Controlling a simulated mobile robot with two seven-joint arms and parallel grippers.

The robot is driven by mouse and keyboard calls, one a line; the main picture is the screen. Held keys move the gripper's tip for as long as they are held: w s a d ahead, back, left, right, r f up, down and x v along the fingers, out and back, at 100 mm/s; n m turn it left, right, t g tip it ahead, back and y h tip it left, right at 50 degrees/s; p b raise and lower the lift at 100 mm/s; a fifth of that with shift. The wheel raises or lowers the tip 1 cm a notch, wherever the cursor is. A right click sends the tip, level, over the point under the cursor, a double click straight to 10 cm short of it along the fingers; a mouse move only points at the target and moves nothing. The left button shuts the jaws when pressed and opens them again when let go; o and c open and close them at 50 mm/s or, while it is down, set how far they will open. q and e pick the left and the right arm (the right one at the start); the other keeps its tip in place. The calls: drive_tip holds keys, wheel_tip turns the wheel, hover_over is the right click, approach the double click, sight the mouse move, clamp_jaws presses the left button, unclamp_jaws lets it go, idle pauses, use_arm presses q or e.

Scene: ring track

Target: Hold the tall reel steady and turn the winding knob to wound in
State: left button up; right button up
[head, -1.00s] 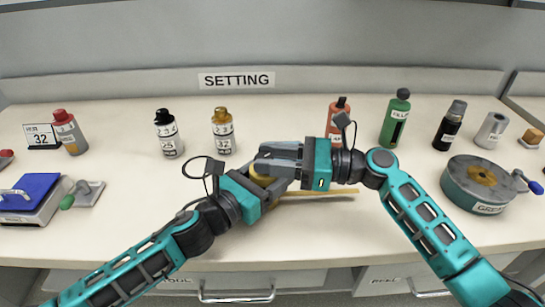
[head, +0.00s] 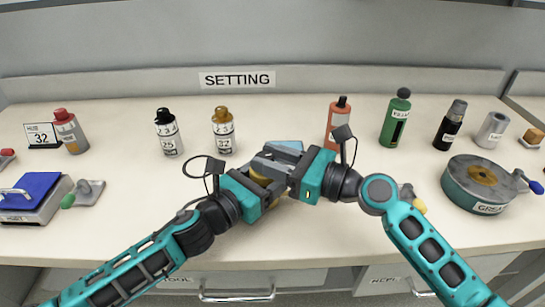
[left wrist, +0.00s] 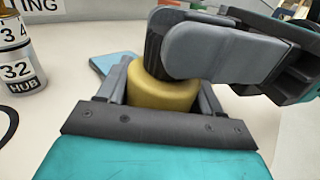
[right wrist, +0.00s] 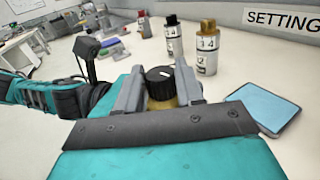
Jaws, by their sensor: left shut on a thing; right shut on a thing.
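The tall reel is a yellow round body (left wrist: 163,97) between the fingers of my left gripper (head: 264,180), which is shut on it. In the head view only a little yellow (head: 260,178) shows under the grippers. The winding knob (right wrist: 160,74) is black with a white mark and sits on top of the reel. My right gripper (head: 276,165) is shut on the knob from above; its fingers flank the knob in the right wrist view (right wrist: 160,92). The grippers hide most of the reel in the head view.
A light blue flat pad (head: 287,146) lies just behind the grippers. Several bottles stand along the back, including an amber-capped one (head: 222,130) and a red one (head: 338,120). A round green tin (head: 470,195) stands right. The front middle of the bench is clear.

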drive_tip(key=shift+s+a+m+t+h, duration=0.2)
drive_tip(key=shift+m+t+h, duration=0.6)
drive_tip(key=shift+t, duration=0.2)
drive_tip(key=shift+s+a+m+t+h, duration=0.15)
drive_tip(key=shift+m+t+h, duration=0.6)
drive_tip(key=shift+t, duration=0.25)
drive_tip(key=shift+m, duration=0.25)
drive_tip(key=shift+d+t+h, duration=0.1)
drive_tip(key=shift+t+h, duration=0.3)
drive_tip(key=shift+h, duration=0.05)
drive_tip(key=o, duration=1)
drive_tip(key=shift+d, duration=0.1)
drive_tip(key=shift+o, duration=0.2)
drive_tip(key=shift+w, duration=0.1)
drive_tip(key=shift+d, duration=0.1)
drive_tip(key=v, duration=1.2)
